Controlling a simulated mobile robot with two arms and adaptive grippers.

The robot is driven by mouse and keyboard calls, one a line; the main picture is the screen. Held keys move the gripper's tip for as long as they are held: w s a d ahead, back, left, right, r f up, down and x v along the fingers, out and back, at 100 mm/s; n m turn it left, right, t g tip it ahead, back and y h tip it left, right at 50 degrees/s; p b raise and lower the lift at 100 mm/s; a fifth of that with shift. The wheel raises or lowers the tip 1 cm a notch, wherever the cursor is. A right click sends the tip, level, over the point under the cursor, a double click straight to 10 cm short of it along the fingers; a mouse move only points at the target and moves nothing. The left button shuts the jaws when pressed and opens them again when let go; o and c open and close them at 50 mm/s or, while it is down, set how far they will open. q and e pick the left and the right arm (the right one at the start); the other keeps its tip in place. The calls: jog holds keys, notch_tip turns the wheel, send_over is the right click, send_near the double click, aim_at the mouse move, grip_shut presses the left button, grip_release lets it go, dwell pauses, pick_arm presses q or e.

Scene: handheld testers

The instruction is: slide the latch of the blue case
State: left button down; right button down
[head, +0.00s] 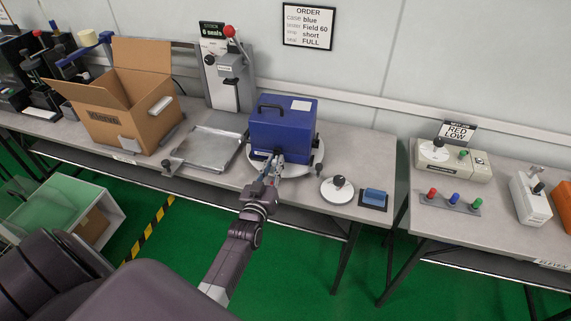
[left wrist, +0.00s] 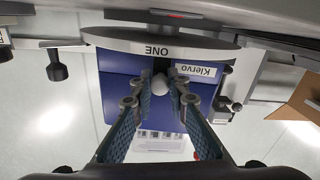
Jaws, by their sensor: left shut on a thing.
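The blue case (head: 284,128) stands upright on a round light turntable, with its black handle on top. In the left wrist view, which is upside down, the case (left wrist: 118,64) fills the middle behind the fingers. My left gripper (head: 272,166) is at the lower front of the case. Its fingers (left wrist: 161,84) are closed around a small pale rounded knob (left wrist: 160,87) on the case front, which looks like the latch. Whether the latch has slid cannot be told. The knob is hidden in the head view. My right gripper is not in view.
The turntable (head: 313,168) carries the case. A metal tray (head: 208,150) and an open cardboard box (head: 133,112) are to the left, a lever press (head: 229,78) behind. A white round base with a dark knob (head: 337,189) and a blue block on a dark pad (head: 374,197) are to the right.

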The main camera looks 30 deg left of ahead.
pick_arm(q)
jog(key=c, duration=1.8)
grip_release()
jog(key=shift+c, duration=0.2)
jog(key=shift+s+d+f, duration=0.1)
jog(key=shift+s+d, duration=0.05)
jog(key=shift+s, duration=0.35)
jog(key=v, duration=1.1)
jog(key=s+d+f+m+g+h, duration=0.1)
jog(key=s+d+f+g+h, duration=0.25)
jog(key=f, duration=0.75)
jog(key=s+d+f+m+g, duration=0.2)
jog(key=s+d+f, duration=0.3)
jog(key=f, duration=0.6)
jog(key=s+d+f+m+g+h, duration=0.1)
jog(key=s+d+f+g+h, duration=0.15)
jog(key=s+f, duration=0.6)
jog(key=s+f+m+g, duration=0.1)
jog(key=s+f+g, duration=0.3)
jog(key=s+f, duration=0.4)
jog(key=s+f+m+g+y, duration=0.1)
jog(key=s+f+g, duration=0.3)
jog(key=s, duration=1.2)
notch_tip(320, 180, down, 4)
jog(key=shift+s+d+f+m, duration=0.1)
jog(key=shift+s+d+m, duration=0.1)
jog(key=shift+m, duration=0.5)
